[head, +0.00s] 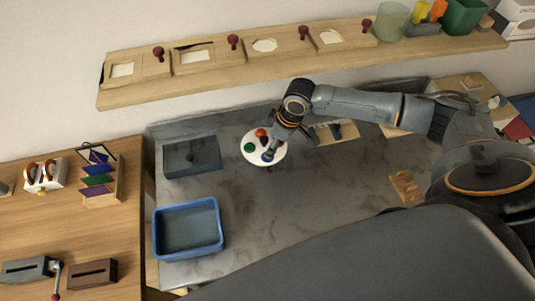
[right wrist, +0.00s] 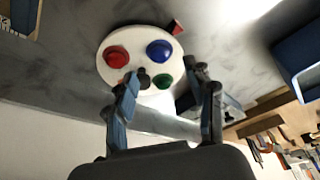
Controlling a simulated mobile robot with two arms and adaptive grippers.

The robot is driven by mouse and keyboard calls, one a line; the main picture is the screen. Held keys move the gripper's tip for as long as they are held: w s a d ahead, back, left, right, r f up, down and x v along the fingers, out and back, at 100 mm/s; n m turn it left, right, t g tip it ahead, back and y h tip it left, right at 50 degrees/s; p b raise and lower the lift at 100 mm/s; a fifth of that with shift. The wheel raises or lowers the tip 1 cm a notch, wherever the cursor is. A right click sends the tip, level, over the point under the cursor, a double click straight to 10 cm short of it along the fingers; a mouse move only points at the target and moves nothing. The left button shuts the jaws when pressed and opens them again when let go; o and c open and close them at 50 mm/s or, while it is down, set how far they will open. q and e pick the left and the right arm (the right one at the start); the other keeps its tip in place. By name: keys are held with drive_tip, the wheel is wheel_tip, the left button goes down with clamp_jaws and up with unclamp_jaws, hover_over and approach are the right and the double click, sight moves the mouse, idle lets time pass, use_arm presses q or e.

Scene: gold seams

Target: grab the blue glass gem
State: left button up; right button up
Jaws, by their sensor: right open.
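The blue glass gem (right wrist: 159,50) is a smooth dome on a round white disc (right wrist: 137,42). It also shows in the head view, at the disc's lower edge (head: 267,157). A red gem (right wrist: 116,55) and a green gem (right wrist: 161,82) sit on the same disc. My right gripper (right wrist: 165,68) is open, and its two fingers are spread with nothing between them that I can see held. It is close over the disc, with the green and blue gems showing between the fingers. In the head view the right gripper (head: 272,146) partly covers the disc. My left gripper is not in view.
The disc is on a grey counter with a red piece (right wrist: 176,27) at its edge. A grey basin (head: 192,157) and a blue tub (head: 188,229) are to the left. A wooden shelf (head: 290,71) runs behind. The counter's middle is clear.

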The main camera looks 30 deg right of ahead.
drive_tip(key=x, duration=0.5)
drive_tip(key=c, duration=0.9)
